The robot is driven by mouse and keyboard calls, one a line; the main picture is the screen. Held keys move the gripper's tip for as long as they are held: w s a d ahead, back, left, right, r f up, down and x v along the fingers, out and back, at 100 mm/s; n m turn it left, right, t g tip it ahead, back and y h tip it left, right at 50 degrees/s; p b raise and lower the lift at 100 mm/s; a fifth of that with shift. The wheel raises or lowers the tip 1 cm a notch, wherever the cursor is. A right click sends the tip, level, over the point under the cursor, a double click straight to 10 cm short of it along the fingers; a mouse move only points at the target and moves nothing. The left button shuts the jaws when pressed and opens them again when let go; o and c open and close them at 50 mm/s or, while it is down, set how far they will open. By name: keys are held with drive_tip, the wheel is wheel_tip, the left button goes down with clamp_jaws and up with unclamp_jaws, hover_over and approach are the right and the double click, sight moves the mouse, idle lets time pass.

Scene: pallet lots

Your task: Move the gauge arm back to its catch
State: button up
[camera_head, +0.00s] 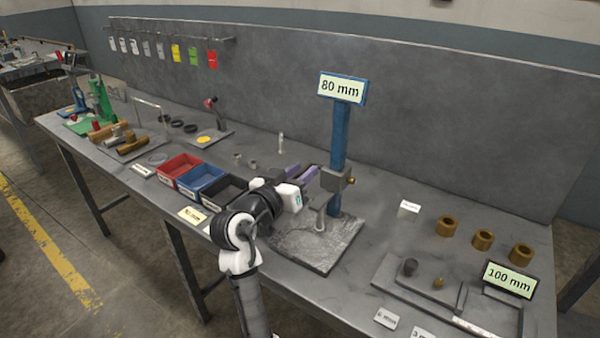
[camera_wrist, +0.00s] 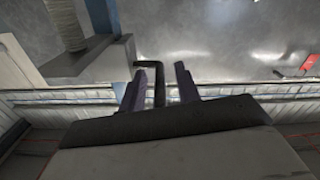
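The gauge stand has a blue post (camera_head: 338,150) with an "80 mm" sign on top and a dark base plate (camera_head: 325,245). The block also shows in the wrist view (camera_wrist: 95,65). A thin black bent rod (camera_wrist: 157,75), apparently the gauge arm, leaves the block and bends toward me. My gripper (camera_head: 302,173) is beside the block at its left. In the wrist view, my gripper (camera_wrist: 161,78) has its purple fingers apart, with the rod between them and a gap visible on the right. I cannot identify the catch.
Red (camera_head: 180,170), blue (camera_head: 203,182) and black (camera_head: 226,190) bins stand left of my arm. Several brass rings (camera_head: 483,239) and a "100 mm" sign (camera_head: 509,279) are at the right. A grey back panel (camera_head: 430,110) rises behind the bench.

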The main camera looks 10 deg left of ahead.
clamp_jaws()
drive_tip(key=shift+r, duration=0.1)
wheel_tip(320, 180, up, 10)
drive_tip(key=p, duration=0.5)
drive_tip(key=shift+f+p, duration=0.25)
drive_tip(key=shift+p, duration=0.05)
drive_tip(key=shift+c, duration=0.4)
unclamp_jaws()
drive_tip(key=shift+o, duration=0.4)
drive_tip(key=shift+f, duration=0.1)
